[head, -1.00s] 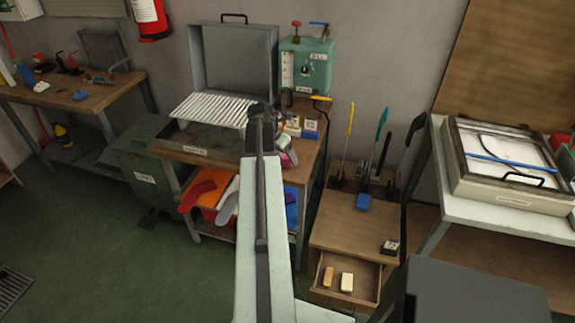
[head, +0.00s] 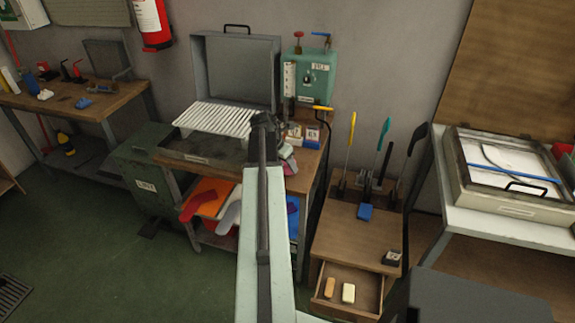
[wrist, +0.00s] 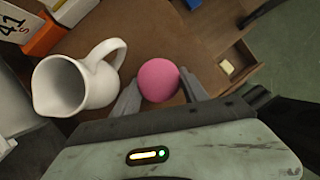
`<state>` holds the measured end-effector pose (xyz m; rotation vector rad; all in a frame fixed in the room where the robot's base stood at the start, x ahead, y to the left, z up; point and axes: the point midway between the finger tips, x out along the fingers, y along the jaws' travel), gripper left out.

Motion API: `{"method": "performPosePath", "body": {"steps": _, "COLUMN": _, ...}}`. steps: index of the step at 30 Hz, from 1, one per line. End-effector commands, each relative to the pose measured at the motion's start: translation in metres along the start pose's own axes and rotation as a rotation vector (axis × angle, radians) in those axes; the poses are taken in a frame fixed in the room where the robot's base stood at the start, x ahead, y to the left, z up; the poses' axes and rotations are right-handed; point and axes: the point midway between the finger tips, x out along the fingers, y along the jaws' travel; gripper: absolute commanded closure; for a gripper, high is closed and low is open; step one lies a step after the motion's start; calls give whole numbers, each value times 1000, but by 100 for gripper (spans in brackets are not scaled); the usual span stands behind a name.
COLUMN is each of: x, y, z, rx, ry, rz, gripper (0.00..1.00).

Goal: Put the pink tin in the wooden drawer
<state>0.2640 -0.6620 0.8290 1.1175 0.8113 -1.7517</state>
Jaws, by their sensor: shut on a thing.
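The pink tin (wrist: 158,80) shows in the wrist view as a round pink shape between the two grey fingers of my gripper (wrist: 160,95). My gripper is shut on it. In the head view my arm covers most of my gripper, and I cannot make out the tin clearly. The wooden drawer (head: 320,300) stands pulled out at the front of a small wooden cabinet, right of my arm. It holds an orange block (head: 330,287) and a cream block (head: 348,293). In the wrist view the drawer lies at the upper right, apart from the tin.
A white jug (wrist: 62,84) stands close left of my gripper in the wrist view. A workbench (head: 165,158) with a grey lidded press stands behind my arm.

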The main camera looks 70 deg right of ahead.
Motion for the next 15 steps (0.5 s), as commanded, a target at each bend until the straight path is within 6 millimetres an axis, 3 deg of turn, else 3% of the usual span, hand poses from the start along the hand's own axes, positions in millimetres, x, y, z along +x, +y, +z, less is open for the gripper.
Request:
{"method": "performPosePath", "body": {"steps": 6, "x": -32, "y": -2, "z": 13, "rx": 0, "ry": 0, "rz": 0, "gripper": 98}}
{"method": "performPosePath", "body": {"steps": 8, "x": -31, "y": -6, "z": -4, "rx": -2, "ry": 0, "rz": 0, "gripper": 98}}
{"method": "performPosePath", "body": {"steps": 15, "x": -59, "y": -17, "z": -59, "rx": -3, "ry": 0, "rz": 1, "gripper": 98}}
